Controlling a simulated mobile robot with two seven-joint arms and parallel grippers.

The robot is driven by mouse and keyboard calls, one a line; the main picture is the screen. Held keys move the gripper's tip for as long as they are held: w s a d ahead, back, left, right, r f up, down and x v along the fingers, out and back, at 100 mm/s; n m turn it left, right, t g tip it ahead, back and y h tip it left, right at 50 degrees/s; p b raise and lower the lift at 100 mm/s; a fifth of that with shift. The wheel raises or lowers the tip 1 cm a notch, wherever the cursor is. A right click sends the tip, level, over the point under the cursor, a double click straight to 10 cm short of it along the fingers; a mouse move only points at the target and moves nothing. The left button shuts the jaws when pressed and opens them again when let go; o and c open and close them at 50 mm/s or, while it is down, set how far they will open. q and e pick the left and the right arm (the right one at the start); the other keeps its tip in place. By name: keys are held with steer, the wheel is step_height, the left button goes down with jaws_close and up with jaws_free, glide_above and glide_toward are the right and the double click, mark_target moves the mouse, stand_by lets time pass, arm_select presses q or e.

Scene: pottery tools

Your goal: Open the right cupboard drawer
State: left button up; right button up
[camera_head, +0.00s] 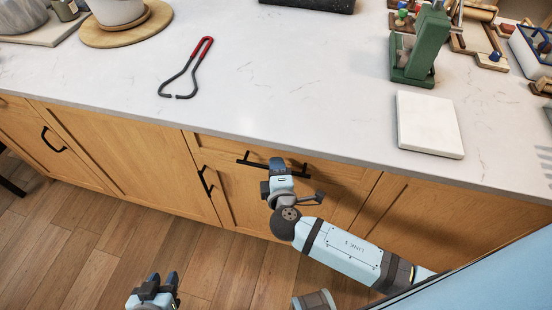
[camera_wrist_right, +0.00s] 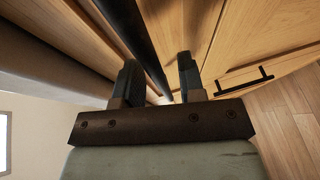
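The right cupboard drawer (camera_head: 335,172) is a wooden front just under the worktop, and it looks closed. Its black bar handle (camera_head: 249,161) runs across the front; the middle is hidden behind my right gripper (camera_head: 278,163). In the right wrist view the handle (camera_wrist_right: 140,40) passes between the two fingers of the right gripper (camera_wrist_right: 158,82). The fingers stand apart with gaps beside the bar, so the gripper is open around the handle. My left gripper (camera_head: 163,279) is low over the floor at the bottom, with its fingers apart and empty.
A cupboard door with a black vertical handle (camera_head: 206,181) is below the drawer. The white worktop (camera_head: 290,90) overhangs above, bearing a red-handled wire tool (camera_head: 189,68), a white tile (camera_head: 428,124) and a green stand (camera_head: 419,52). The wooden floor (camera_head: 60,240) in front is clear.

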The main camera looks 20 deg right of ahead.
steer(key=shift+w, duration=0.15)
jaws_close()
stand_by(0.4)
